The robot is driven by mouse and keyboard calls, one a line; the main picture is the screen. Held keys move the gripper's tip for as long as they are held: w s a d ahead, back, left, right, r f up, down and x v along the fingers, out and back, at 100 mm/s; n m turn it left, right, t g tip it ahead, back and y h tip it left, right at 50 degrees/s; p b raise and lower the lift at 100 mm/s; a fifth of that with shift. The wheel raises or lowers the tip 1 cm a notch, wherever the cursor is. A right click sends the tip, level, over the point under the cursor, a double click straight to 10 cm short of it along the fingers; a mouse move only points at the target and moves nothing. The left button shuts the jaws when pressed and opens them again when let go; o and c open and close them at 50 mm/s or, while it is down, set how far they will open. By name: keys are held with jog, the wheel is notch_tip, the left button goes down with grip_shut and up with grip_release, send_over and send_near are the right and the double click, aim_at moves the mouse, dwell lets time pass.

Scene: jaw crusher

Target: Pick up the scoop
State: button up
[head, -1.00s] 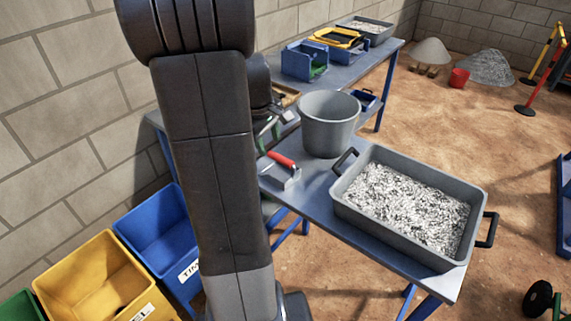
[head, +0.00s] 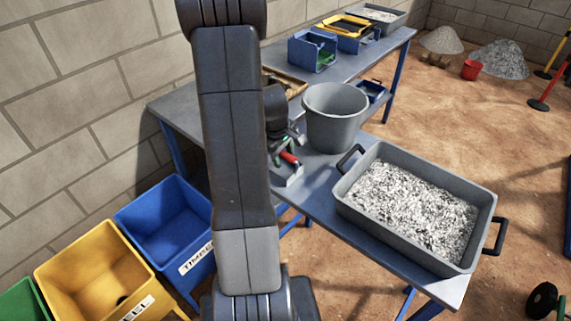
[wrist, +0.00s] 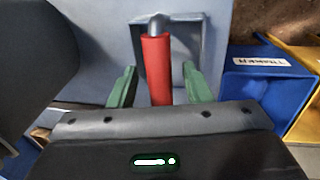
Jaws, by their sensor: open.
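The scoop has a red handle (wrist: 155,68) and a grey metal pan (wrist: 188,40). It lies on the blue-grey table. In the head view the scoop (head: 290,160) is left of the grey tray and below the bucket, partly hidden by my arm and gripper. My gripper (wrist: 153,86) is open, with its green fingers on either side of the red handle in the wrist view. A gap shows between each finger and the handle. In the head view my gripper (head: 283,150) is at the handle. I cannot tell whether the fingers are level with it.
A grey bucket (head: 334,130) stands close behind the scoop. A grey tray of crushed stone (head: 350,212) with black handles fills the table (head: 318,198) to the right. Blue (head: 160,225) and yellow (head: 90,262) bins stand on the floor at left.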

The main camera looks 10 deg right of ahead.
jog(key=shift+f, duration=0.15)
grip_shut()
